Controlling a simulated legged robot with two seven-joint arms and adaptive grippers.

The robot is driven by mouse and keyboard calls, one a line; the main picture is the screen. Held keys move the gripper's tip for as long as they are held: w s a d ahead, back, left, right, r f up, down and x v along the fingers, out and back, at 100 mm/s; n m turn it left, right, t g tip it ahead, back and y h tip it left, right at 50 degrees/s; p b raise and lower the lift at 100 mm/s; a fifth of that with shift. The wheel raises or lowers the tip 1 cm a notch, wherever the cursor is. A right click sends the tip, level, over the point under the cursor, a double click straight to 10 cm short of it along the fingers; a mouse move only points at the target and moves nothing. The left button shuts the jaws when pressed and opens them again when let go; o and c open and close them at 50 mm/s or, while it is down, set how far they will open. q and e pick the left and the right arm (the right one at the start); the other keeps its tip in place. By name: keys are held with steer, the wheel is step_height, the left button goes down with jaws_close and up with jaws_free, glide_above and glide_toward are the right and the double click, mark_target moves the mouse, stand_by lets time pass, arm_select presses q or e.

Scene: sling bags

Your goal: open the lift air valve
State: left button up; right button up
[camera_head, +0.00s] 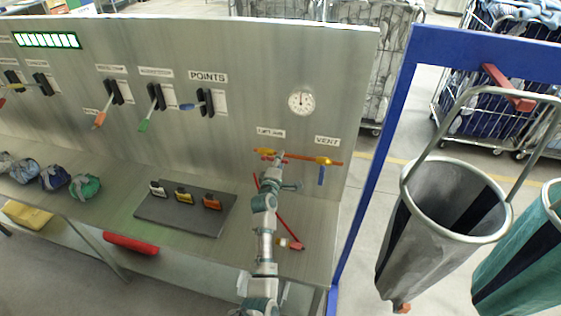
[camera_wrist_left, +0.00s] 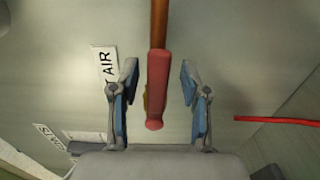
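The lift air valve (camera_head: 263,151) is a yellow fitting on an orange pipe under a "LIFT AIR" label at the right of the panel. Its red handle (camera_wrist_left: 156,90) shows large in the left wrist view, in line with the brown-orange pipe (camera_wrist_left: 159,22); a bit of yellow shows behind it. My left gripper (camera_head: 280,158) is at the valve, covering part of it in the head view. In the wrist view the left gripper (camera_wrist_left: 156,98) is open, its two blue-padded fingers either side of the red handle with a gap on each side. My right gripper is not in view.
The vent valve (camera_head: 322,161) with a blue handle sits right of the lift air valve. A gauge (camera_head: 301,101) is above. A red hose (camera_head: 290,222) hangs below to the shelf. A blue frame post (camera_head: 374,180) and grey bag (camera_head: 432,240) stand right.

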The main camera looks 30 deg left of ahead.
arm_select(q)
steer(key=shift+s, duration=0.1)
steer(key=v, duration=1.1)
steer(key=shift+s+d, duration=0.25)
steer(key=shift+s, duration=0.1)
steer(key=shift+a, duration=0.1)
